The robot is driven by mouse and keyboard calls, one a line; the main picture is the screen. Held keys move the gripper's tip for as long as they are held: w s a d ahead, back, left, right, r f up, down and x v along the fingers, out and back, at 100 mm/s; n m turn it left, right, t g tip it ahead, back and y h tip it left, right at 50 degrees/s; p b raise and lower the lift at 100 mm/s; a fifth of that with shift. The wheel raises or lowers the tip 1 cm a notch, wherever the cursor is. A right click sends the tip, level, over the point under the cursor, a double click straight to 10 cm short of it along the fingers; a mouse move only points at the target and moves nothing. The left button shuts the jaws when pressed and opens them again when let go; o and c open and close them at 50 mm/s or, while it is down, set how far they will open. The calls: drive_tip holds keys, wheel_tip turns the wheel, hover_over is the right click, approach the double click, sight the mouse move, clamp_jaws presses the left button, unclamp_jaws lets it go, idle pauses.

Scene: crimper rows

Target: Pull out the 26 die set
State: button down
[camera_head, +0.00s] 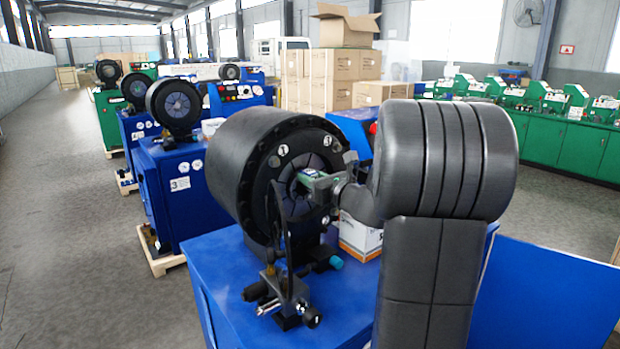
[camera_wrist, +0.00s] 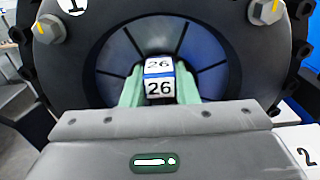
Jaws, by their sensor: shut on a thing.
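The 26 die set (camera_wrist: 159,86) shows in the wrist view as a block with two white "26" labels and a blue band. It sits in front of the round, segmented die opening of the black crimper head (camera_head: 240,165). My gripper (camera_wrist: 158,92) is shut on it, with one green finger on each side. In the head view my gripper (camera_head: 312,182) reaches into the middle of the crimper face from the right. The die set is mostly hidden there. I cannot tell how deep it sits in the opening.
The crimper stands on a blue cabinet (camera_head: 225,270), with a black fixture (camera_head: 290,300) in front of its face. A small white and orange box (camera_head: 360,240) is behind my arm. More crimpers (camera_head: 174,105) line the left. Cardboard boxes (camera_head: 335,95) are stacked behind. The left aisle is clear.

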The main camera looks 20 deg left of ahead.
drive_tip(key=v, duration=0.8)
drive_tip(key=shift+s+d+r, duration=0.15)
drive_tip(key=shift+d, duration=0.05)
idle(1.2)
